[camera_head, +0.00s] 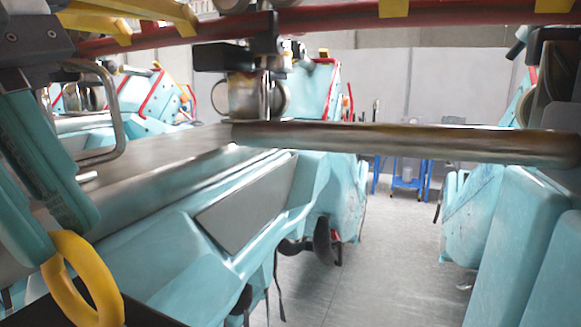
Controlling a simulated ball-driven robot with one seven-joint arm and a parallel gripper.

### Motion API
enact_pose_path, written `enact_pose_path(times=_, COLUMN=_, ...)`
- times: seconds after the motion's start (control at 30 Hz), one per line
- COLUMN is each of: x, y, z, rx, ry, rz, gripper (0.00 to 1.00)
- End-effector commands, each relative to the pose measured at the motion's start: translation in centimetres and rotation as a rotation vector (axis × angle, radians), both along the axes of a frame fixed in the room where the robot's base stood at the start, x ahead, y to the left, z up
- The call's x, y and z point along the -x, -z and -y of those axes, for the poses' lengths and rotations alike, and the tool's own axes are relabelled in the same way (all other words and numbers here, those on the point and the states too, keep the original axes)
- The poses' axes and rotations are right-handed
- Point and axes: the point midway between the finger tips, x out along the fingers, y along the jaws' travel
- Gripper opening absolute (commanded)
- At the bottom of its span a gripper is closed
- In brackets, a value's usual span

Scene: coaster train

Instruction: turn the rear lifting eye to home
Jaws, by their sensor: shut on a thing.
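I cannot single out the rear lifting eye with certainty. A thick yellow loop (72,272) stands large at the lower left, below a padded teal part (45,160); I cannot tell whether it is a lifting eye or a grab handle. A round metal fitting (240,97) with a dark bracket sits at the upper middle, over the end of a long metal bar. My gripper is not recognisable in the head view, so its place relative to the eye is hidden.
The metal bar (410,143) crosses the middle toward the right. A teal car body (190,240) fills the left, and teal seats (530,240) stand at the right. A red rail (330,30) runs overhead. Grey floor (390,260) is open between.

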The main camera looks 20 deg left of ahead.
Motion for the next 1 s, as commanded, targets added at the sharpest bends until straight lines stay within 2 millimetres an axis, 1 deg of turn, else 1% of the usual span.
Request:
enact_pose_path(times=0.23, x=-0.08, y=-0.09, z=-0.03, rx=-0.001, ry=-0.003, rz=0.003, gripper=0.0)
enact_pose_path(times=0.27, x=-0.08, y=-0.09, z=-0.03, rx=-0.001, ry=-0.003, rz=0.003, gripper=0.15)
enact_pose_path(times=0.5, x=-0.04, y=-0.05, z=-0.01, rx=-0.001, ry=-0.002, rz=0.001, gripper=0.38)
enact_pose_path(times=0.87, x=-0.01, y=0.0, z=0.0, rx=0.0, ry=-0.004, rz=0.001, gripper=0.38)
enact_pose_path(times=1.0, x=0.04, y=0.01, z=0.02, rx=0.001, ry=-0.033, rz=0.001, gripper=0.38)
